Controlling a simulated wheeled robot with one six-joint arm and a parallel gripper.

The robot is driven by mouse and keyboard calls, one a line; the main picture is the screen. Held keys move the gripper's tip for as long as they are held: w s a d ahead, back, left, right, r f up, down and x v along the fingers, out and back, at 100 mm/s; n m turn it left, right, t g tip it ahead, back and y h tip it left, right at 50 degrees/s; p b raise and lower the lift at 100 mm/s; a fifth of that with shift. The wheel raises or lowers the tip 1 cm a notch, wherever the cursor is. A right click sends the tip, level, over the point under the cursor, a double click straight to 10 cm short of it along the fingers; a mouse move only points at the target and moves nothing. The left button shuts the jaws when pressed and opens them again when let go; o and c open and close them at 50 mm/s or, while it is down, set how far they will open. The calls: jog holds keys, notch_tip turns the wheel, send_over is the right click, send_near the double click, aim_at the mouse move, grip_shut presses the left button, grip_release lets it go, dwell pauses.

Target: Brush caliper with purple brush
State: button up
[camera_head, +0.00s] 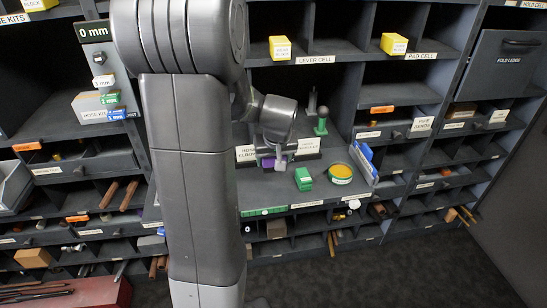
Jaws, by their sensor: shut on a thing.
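My gripper (279,162) is in front of the middle shelf, just right of my large grey arm. It is small in the view and shut on a small purple thing (267,162), which looks like the purple brush. Its bristles are too small to make out. I cannot pick out a caliper for certain. My arm hides part of the middle shelf and the bins to its left.
Green blocks (303,179) and a round green-rimmed tin (340,173) sit on the shelf right of my gripper. A green knobbed post (321,121) stands behind. Blue-and-white upright pieces (363,162) stand at the right. Bin walls surround this shelf.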

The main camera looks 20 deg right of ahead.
aim_at(273, 184)
jog(key=shift+f+b, duration=3.35)
jog(key=shift+f, duration=0.85)
jog(key=o, duration=1)
jog(key=shift+r, duration=0.2)
jog(key=shift+c, duration=0.2)
jog(key=c, duration=1.1)
jog(key=shift+r, duration=0.15)
jog(key=shift+c, duration=0.2)
jog(key=shift+r+p, duration=2.95)
jog(key=shift+r, duration=0.95)
